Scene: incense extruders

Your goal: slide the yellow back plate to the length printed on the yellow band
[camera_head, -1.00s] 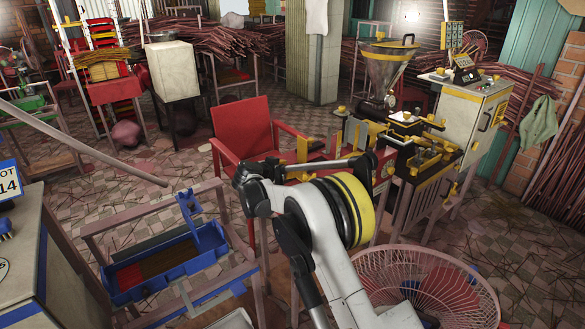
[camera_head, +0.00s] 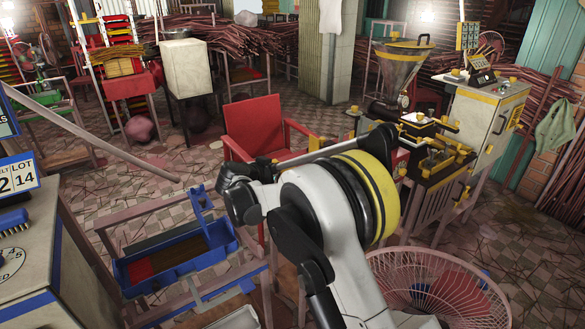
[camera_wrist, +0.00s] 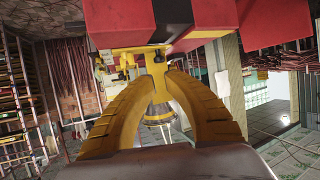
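The yellow-and-black extruder (camera_head: 436,160) stands right of centre in the head view, its metal hopper (camera_head: 398,70) behind it. Yellow fittings show on its top, but I cannot tell which is the back plate. A pale cabinet (camera_head: 487,118) with yellow trim stands to its right; any print on a yellow band is too small to read. My gripper (camera_wrist: 164,76) shows in the wrist view as two curved yellow fingers with a gap between the tips and nothing clearly held. The hopper (camera_wrist: 158,114) shows upside down beyond that gap. In the head view my arm hides the gripper.
A red chair (camera_head: 255,130) stands behind my arm. A pink fan (camera_head: 440,290) is at the lower right. A blue trough (camera_head: 175,264) on a frame and a grey cabinet (camera_head: 85,285) with a lot sign (camera_head: 18,177) are at the left.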

